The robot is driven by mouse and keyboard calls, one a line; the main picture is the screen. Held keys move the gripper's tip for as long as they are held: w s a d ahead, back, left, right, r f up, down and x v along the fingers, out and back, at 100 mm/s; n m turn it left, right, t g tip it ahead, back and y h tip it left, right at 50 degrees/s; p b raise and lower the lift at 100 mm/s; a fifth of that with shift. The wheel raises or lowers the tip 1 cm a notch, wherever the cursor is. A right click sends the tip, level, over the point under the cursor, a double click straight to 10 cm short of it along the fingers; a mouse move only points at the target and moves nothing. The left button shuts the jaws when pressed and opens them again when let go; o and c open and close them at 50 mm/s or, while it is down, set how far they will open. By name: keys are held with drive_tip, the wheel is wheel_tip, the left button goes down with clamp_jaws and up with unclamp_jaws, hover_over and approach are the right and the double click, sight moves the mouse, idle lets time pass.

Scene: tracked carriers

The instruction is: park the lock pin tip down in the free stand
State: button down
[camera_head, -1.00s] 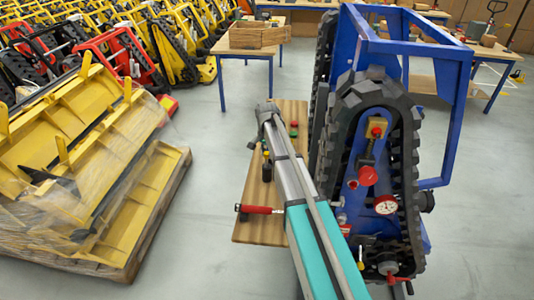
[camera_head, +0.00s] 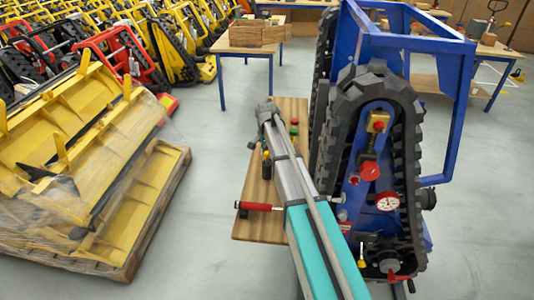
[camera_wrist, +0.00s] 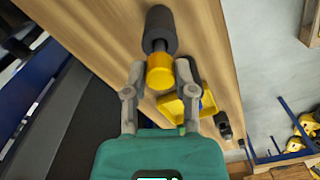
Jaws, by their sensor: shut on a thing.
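In the wrist view my gripper (camera_wrist: 160,75) is shut on a yellow round head (camera_wrist: 160,73), taken to be the lock pin's. A dark grey cylinder (camera_wrist: 158,30) is in line with it beyond the fingertips, over the wooden board. I cannot tell whether this is the pin's body or a stand, nor where the tip is. In the head view a black upright piece with a yellow top (camera_head: 266,165) shows on the wooden board (camera_head: 258,225), left of my arm. My fingertips are not clear there. In the wrist view a black stand-like piece (camera_wrist: 223,122) shows at the board's edge.
A red-handled tool (camera_head: 260,207) lies near the board's front left. Green and red knobs (camera_head: 294,127) are behind my arm. The tracked carrier (camera_head: 370,90), with a gauge (camera_head: 387,201), stands close on the right. A loaded pallet (camera_head: 145,235) is at left; floor between is clear.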

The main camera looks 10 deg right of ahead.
sight(267, 162)
drive_tip(key=shift+f+b, duration=1.45)
drive_tip(key=shift+f, duration=0.05)
drive_tip(key=shift+c, duration=1.8)
unclamp_jaws()
drive_tip(key=shift+r, duration=0.1)
